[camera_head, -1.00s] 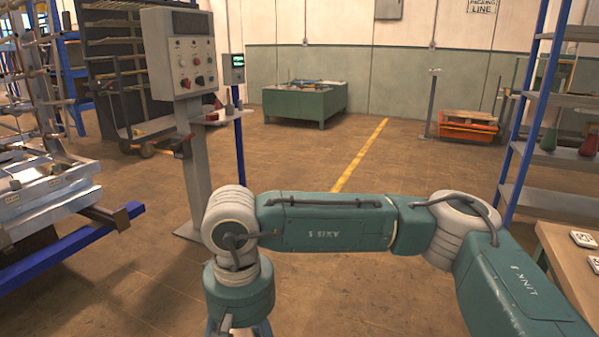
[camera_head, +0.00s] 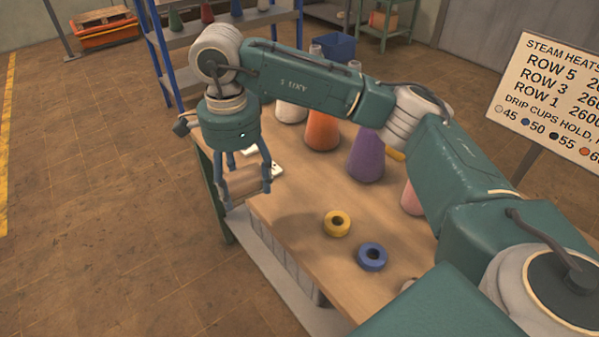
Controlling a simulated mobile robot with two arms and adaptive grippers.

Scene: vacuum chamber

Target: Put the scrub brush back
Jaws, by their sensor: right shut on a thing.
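My right gripper (camera_head: 247,190) hangs down at the left end of the workbench. Its fingers are shut on a brown, block-shaped thing, which looks like the scrub brush (camera_head: 242,181). The brush is held close to the bench's left edge, and the fingers partly cover it. I cannot tell how far it is above the bench top. My left gripper is out of view.
The wooden workbench (camera_head: 299,245) bears a yellow ring (camera_head: 337,223), a blue ring (camera_head: 372,257), an orange cone (camera_head: 322,131), a purple cone (camera_head: 367,158) and white cards. A sign (camera_head: 555,95) stands at right. A blue-post shelf (camera_head: 160,50) stands behind. Floor at left is clear.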

